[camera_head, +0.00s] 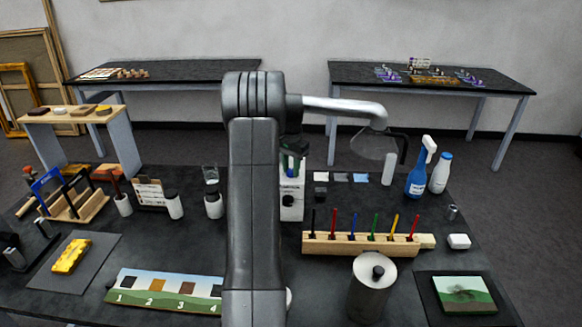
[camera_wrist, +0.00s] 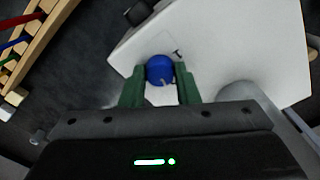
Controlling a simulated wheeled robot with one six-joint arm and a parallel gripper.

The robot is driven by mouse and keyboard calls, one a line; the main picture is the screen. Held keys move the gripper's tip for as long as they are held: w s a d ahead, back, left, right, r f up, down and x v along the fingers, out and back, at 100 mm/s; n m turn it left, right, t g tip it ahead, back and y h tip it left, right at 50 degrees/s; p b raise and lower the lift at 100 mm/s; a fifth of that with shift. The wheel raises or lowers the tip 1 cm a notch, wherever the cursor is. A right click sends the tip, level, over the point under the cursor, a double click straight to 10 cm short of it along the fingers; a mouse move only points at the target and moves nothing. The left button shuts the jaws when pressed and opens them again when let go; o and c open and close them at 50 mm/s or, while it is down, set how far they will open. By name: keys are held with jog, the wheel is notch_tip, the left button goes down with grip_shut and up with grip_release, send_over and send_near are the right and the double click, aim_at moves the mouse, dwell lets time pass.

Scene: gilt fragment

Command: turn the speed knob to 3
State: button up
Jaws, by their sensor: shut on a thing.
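A white device (camera_head: 291,207) with a dark knob (camera_head: 288,201) on its front stands on the dark table, just right of my arm. In the wrist view its white face (camera_wrist: 225,45) carries a round blue knob (camera_wrist: 159,70). My gripper (camera_wrist: 160,88) has its green fingers on either side of this blue knob and is shut on it. A small pale mark shows on the knob's near side. A small dark mark is on the face by its upper right. No numbers are readable. My gripper (camera_head: 291,165) is partly hidden by my arm in the head view.
A wooden rack (camera_head: 345,243) of coloured tools stands right of the device, with a metal canister (camera_head: 371,288) before it. A blue spray bottle (camera_head: 418,175) and white bottle (camera_head: 440,173) stand behind. Jars (camera_head: 214,204) stand left of my arm.

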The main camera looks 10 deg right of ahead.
aim_at(291, 170)
jog(key=m, duration=0.4)
jog(key=shift+m, duration=0.3)
jog(key=m, duration=0.3)
jog(key=shift+m, duration=0.3)
jog(key=m, duration=0.4)
jog(key=shift+m, duration=1.7)
jog(key=o, duration=1)
jog(key=shift+c, duration=0.2)
notch_tip(291, 170, up, 14)
jog(key=b, duration=0.1)
